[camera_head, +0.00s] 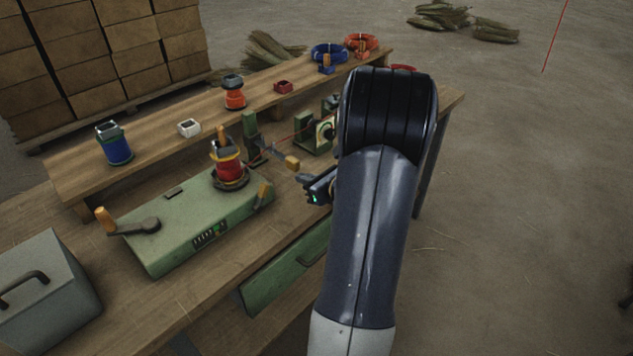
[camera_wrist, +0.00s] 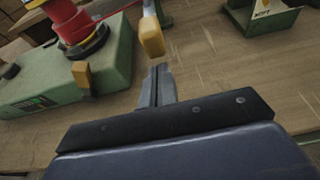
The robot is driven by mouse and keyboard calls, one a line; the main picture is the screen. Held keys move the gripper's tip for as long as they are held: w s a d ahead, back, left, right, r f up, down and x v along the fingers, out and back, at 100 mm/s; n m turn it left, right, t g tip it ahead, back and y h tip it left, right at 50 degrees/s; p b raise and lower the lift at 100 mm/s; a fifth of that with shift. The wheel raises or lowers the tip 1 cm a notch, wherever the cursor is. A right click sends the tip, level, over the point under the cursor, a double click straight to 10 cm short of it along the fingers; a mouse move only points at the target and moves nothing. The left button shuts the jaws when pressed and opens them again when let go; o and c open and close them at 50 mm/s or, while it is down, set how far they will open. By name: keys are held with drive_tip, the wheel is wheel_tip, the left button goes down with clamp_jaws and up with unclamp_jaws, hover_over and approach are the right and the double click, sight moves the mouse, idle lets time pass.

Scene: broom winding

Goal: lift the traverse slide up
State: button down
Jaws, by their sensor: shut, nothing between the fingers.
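A green upright post (camera_head: 250,127) stands behind the winding machine. A grey arm with a tan grip (camera_head: 291,162) reaches out from it and appears to be the traverse slide. The same tan grip (camera_wrist: 151,37) hangs at the top middle of the wrist view. My gripper (camera_head: 304,179) is shut and empty, just short of the grip in the head view. In the wrist view, my fingertips (camera_wrist: 160,72) are together below the grip, with a small gap in the picture. The red spool (camera_head: 228,168) stands upright on the green machine (camera_head: 190,225).
A second green device (camera_head: 318,132) stands to the right behind the grip. A tan-tipped lever (camera_wrist: 82,75) is on the machine's near end. A raised shelf (camera_head: 160,150) holds spools and small parts. A grey box (camera_head: 45,295) is at the front left. Bare tabletop lies around my gripper.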

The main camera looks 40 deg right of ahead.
sight(297, 165)
drive_tip(key=shift+w+f, duration=0.1)
drive_tip(key=shift+w, duration=0.3)
drive_tip(key=shift+r+p, duration=1.15)
drive_tip(key=shift+r, duration=0.8)
